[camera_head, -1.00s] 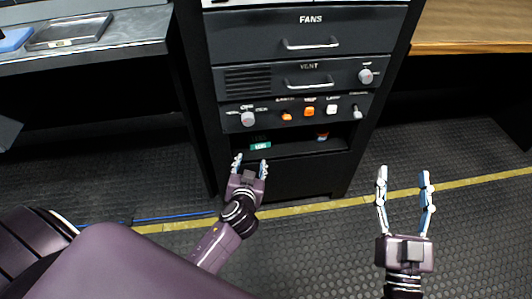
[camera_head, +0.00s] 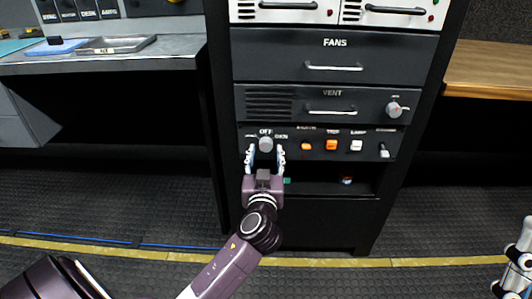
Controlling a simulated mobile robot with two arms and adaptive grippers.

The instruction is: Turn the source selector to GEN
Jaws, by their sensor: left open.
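The source selector (camera_head: 266,144) is a small grey round knob at the left end of the lowest control panel in the rack. OFF is printed above it, GEN to its upper right, and a label at its left is partly hidden. Which way its pointer faces is too small to tell. My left gripper (camera_head: 265,154) is open, with one finger on each side of the knob; I cannot tell whether they touch it. My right gripper (camera_head: 525,236) shows only in part at the right edge, and its jaws are cut off.
The same panel (camera_head: 319,156) carries orange and white switches (camera_head: 331,145) and a toggle (camera_head: 384,151) right of the knob. VENT (camera_head: 332,93) and FANS (camera_head: 334,43) drawers with handles are above. An open shelf with small items lies below. A desk (camera_head: 180,52) stands left, a wooden top (camera_head: 490,69) right.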

